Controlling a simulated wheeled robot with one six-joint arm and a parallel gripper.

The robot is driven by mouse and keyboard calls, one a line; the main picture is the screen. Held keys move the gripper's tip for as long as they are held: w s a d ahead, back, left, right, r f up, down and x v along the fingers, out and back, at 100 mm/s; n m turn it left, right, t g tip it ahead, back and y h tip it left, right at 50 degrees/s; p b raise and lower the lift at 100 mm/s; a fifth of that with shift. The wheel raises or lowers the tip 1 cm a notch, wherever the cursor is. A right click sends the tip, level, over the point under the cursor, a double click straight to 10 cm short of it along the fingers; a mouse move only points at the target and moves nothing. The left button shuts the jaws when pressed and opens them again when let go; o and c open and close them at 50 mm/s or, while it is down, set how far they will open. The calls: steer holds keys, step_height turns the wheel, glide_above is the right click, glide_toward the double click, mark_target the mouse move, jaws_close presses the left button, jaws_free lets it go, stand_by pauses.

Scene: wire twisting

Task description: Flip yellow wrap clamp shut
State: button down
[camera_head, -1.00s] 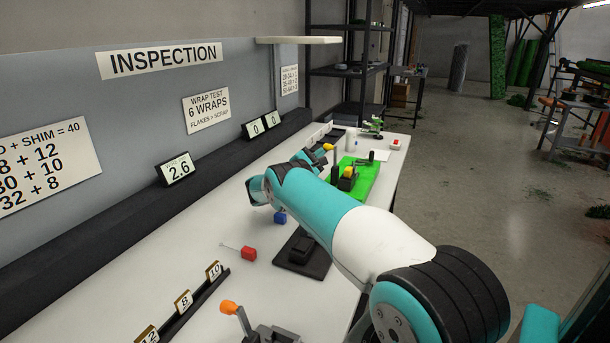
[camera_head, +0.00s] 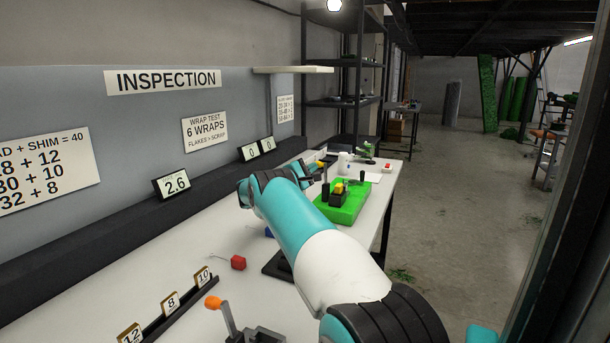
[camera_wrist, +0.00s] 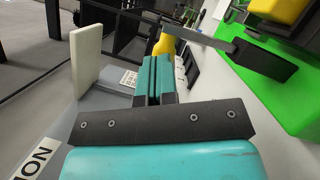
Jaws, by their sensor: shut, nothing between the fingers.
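The wrap clamp's yellow knob (camera_wrist: 165,42) sits on a grey lever (camera_wrist: 205,38) that runs to a dark block in the wrist view. The knob also shows in the head view (camera_head: 320,163), where the lever appears raised above the green base (camera_head: 352,208). My gripper (camera_wrist: 154,62) is shut and empty. Its tips are very near the knob; I cannot tell whether they touch it. In the head view my arm's wrist partly hides the gripper and clamp area. A yellow piece (camera_head: 339,188) sits in a dark holder on the green base.
An orange-tipped clamp (camera_head: 213,302) stands at the bench's front. A black ledge (camera_head: 120,240) and a sign panel run along the left. A white shelf (camera_wrist: 87,62) juts out.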

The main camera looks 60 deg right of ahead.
steer(key=shift+s+d, duration=0.15)
steer(key=shift+s, duration=0.2)
stand_by(0.5)
